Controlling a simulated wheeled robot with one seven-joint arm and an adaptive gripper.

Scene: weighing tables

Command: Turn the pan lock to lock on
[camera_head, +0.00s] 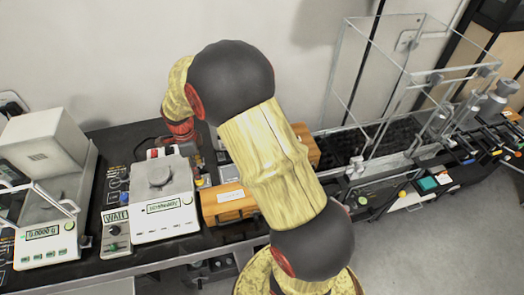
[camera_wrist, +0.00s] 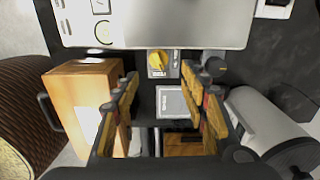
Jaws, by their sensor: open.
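The pan lock shows in the wrist view as a yellow knob (camera_wrist: 158,58) on a small grey plate, beside the edge of a white balance (camera_wrist: 180,22). Its pointer direction and the small lettering under it are too small to read. My gripper (camera_wrist: 160,75) is open and empty, with one finger on each side of the knob's line. The knob lies beyond the fingertips, apparently apart from them.
A wooden box (camera_wrist: 78,85) lies close to the left finger; a grey cylinder (camera_wrist: 262,118) lies to the right. A dark knob (camera_wrist: 216,68) is near the right finger. In the head view, another balance (camera_head: 45,245) stands at left and a clear enclosure (camera_head: 375,75) at right.

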